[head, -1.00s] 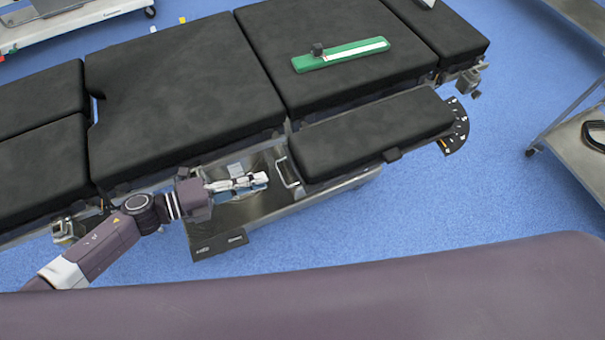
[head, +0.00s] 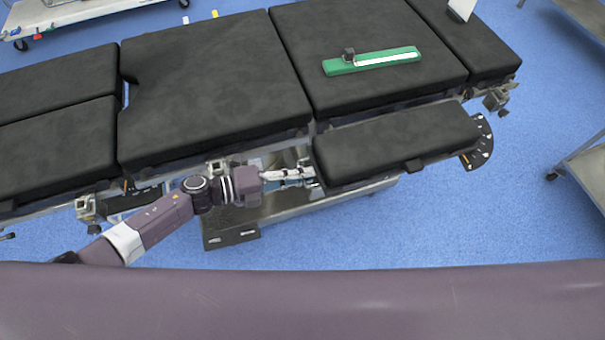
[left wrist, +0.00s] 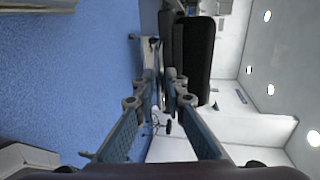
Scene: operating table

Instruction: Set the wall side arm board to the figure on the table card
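A black padded arm board (head: 395,145) lies along the near side of the operating table (head: 215,85). A dark dial plate with pale marks (head: 482,142) shows at its right end. My left gripper (head: 308,174) is at the board's left end, where the handle was seen. The fingers look apart in the left wrist view (left wrist: 160,76), with metal (left wrist: 149,52) just beyond or between the tips; I cannot tell if they touch it. The pad (left wrist: 198,50) rises there to the right. A white card (head: 462,9) stands at the table's far right; its figure is unreadable. My right gripper is not in view.
A green strip with a white scale and dark knob (head: 372,61) lies on the table pad. A metal cart (head: 590,170) stands at the right. Blue floor (head: 420,225) is clear in front of the board. A trolley stands at the top left (head: 60,15).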

